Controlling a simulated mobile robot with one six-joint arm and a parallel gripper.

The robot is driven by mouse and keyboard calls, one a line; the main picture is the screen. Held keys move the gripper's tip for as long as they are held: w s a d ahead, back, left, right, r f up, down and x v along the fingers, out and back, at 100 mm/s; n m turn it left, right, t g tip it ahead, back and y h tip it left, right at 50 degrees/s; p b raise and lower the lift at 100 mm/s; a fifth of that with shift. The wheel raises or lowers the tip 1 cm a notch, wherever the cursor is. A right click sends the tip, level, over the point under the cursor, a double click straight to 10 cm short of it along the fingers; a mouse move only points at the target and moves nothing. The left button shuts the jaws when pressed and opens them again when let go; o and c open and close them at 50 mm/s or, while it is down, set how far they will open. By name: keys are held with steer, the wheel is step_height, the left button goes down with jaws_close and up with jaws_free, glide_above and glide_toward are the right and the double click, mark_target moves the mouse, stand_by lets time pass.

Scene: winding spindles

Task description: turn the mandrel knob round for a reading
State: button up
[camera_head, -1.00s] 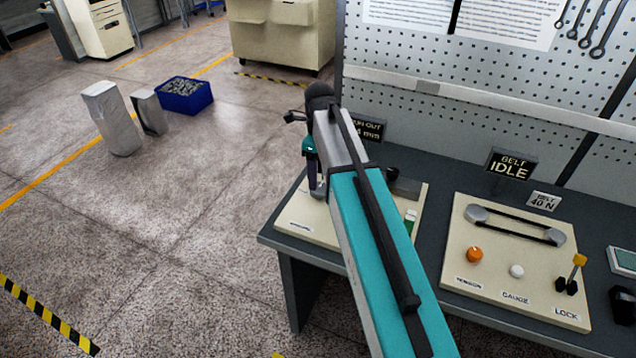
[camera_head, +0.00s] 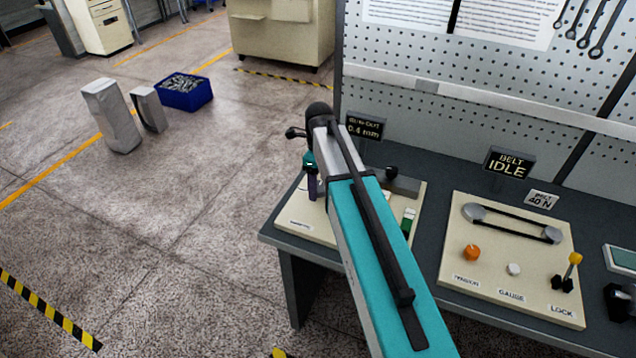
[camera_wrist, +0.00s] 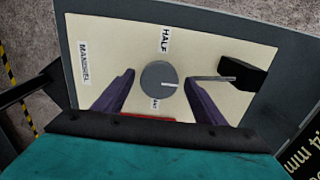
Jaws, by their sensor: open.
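The mandrel knob (camera_wrist: 158,79) is a grey disc with a white pointer line, on a cream panel (camera_wrist: 110,35) marked MANDREL and HALF. In the wrist view the line points right, towards a thin probe from a black block (camera_wrist: 243,76). My gripper (camera_wrist: 157,90) is open, with one purple finger on each side of the knob and a visible gap to each. In the head view my gripper (camera_head: 312,185) is over the left panel, and my arm hides the knob. A run-out sign (camera_head: 363,127) behind it reads 0.4 mm.
To the right, a belt panel (camera_head: 470,205) carries an orange knob, a white button and a yellow-tipped lock lever. A sign (camera_head: 509,163) reads BELT IDLE. A pegboard (camera_head: 480,80) rises behind the bench.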

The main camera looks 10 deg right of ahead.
steer(key=c, duration=1)
steer(key=shift+a, duration=0.15)
steer(key=shift+c, duration=0.3)
